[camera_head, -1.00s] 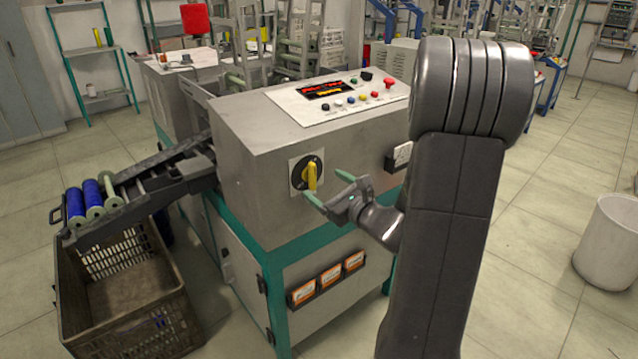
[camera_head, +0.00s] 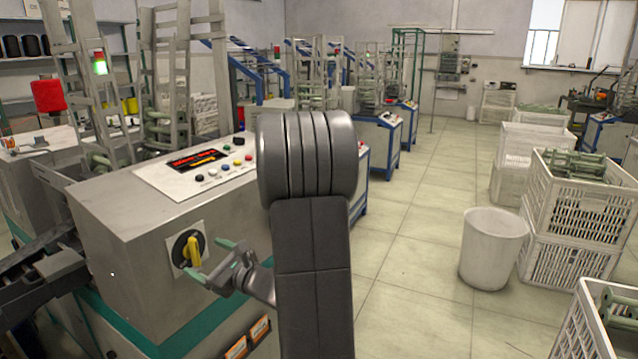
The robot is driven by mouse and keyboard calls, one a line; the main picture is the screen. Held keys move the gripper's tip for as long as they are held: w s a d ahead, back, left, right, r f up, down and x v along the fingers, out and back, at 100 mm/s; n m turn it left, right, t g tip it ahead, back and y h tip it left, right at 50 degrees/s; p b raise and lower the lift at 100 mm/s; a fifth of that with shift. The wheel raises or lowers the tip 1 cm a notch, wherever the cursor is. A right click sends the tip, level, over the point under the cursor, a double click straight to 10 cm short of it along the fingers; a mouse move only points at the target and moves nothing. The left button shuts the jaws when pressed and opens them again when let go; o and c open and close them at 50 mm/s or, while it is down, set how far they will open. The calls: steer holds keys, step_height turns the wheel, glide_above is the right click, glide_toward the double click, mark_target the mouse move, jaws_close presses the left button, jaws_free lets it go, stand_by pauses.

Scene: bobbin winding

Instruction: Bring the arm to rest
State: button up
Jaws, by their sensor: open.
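My gripper (camera_head: 217,261) is open and empty, its two green-tipped fingers apart. It hangs in front of the grey machine (camera_head: 130,215), just right of the black rotary switch with a yellow handle (camera_head: 190,250). I see no contact with the switch, though the exact gap is hard to judge. My arm stands bent, with its dark elbow and long link in the middle of the view, hiding part of the machine's right side.
A control panel (camera_head: 195,168) with coloured buttons tops the machine. A green lamp (camera_head: 100,67) glows behind it. A white bin (camera_head: 492,248) and white crates (camera_head: 575,205) stand at the right. Tiled floor (camera_head: 410,285) lies open between my arm and the bin.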

mark_target(198, 254)
steer(key=x, duration=0.4)
steer(key=shift+w+a+p, duration=0.1)
steer(key=shift+a+p, duration=0.15)
steer(key=shift+p, duration=0.1)
steer(key=shift+f+b, duration=0.1)
steer(key=shift+b, duration=0.25)
steer(key=shift+n, duration=0.5)
